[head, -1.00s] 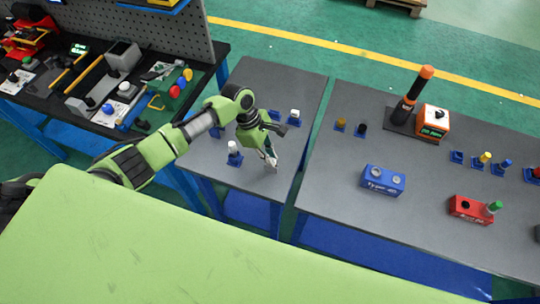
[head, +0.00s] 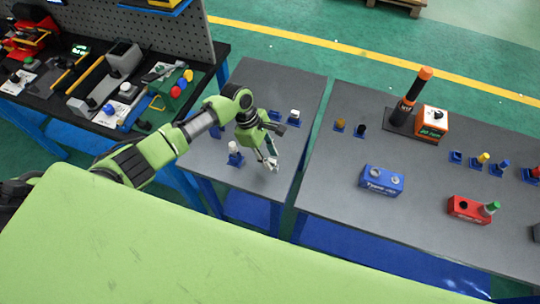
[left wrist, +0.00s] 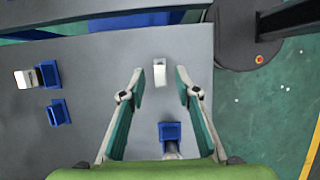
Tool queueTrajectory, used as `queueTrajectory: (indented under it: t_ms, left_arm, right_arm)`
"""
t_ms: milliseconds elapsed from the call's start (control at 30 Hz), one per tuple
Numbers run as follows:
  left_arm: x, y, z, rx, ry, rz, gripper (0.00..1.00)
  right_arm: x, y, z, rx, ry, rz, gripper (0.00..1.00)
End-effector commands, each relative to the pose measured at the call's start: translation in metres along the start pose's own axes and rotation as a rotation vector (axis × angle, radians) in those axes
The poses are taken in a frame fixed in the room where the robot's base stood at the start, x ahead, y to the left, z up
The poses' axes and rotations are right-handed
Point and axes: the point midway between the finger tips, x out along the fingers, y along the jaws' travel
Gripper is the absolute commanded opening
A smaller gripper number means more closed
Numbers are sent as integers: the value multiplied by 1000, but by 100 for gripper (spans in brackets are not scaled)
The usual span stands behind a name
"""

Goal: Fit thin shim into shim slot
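My left gripper (head: 268,161) hangs low over the small grey table, and its fingers are spread with nothing between the pads. In the left wrist view the two fingers (left wrist: 158,77) stand wide apart. A small thin whitish piece (left wrist: 159,73) shows in the gap between the fingertips, apart from both; it looks to be on the tabletop. It may be the thin shim. In the head view it is hard to separate from the fingertips. I cannot tell which thing holds the shim slot. My right gripper is not in view.
Blue stands with white pieces stand close by, one (head: 234,155) left of the gripper and one (head: 294,117) behind it. The larger grey table (head: 330,190) holds a blue box (head: 382,181), a red box (head: 471,208) and an orange device (head: 432,124). A gap separates the tables.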

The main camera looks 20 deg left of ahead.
Motion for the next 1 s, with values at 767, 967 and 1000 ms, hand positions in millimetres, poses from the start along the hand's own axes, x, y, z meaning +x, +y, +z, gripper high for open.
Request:
queueTrajectory:
  t_ms: [767,967,1000]
  left_arm:
    - [-40,0,0,0,0,0,30]
    - [-50,0,0,0,-1,2,30]
    - [-57,1,0,1,-1,2,30]
  right_arm:
    - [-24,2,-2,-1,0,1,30]
    - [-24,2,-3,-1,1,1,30]
    - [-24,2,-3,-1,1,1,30]
